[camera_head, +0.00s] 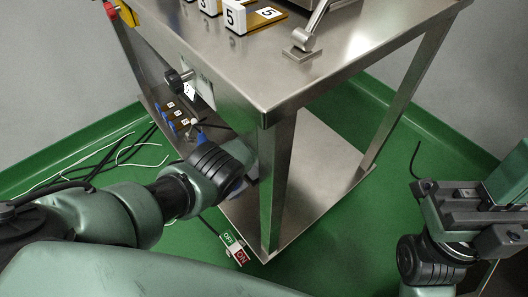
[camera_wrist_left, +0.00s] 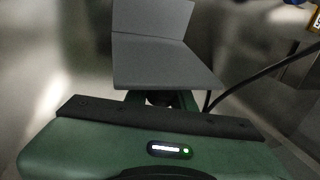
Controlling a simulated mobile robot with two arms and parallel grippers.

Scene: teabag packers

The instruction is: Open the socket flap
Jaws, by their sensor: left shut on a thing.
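My left gripper (camera_wrist_left: 165,62) shows in the left wrist view as grey finger plates in front of the green hand. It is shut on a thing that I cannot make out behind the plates. In the head view my left wrist is beside the steel table's near side, below the tabletop, and its fingertips are hidden. I cannot pick out the socket or its flap in either view. My right gripper (camera_head: 485,218) is at the right edge of the head view, away from the table, with its grey fingers apart and nothing visible between them.
The steel table (camera_head: 215,60) carries numbered blocks (camera_head: 235,17) on top. More small numbered labels (camera_head: 180,118) show below. Black and white cables (camera_head: 110,155) lie on the green floor. A red-and-green switch label (camera_head: 238,254) is near the table leg.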

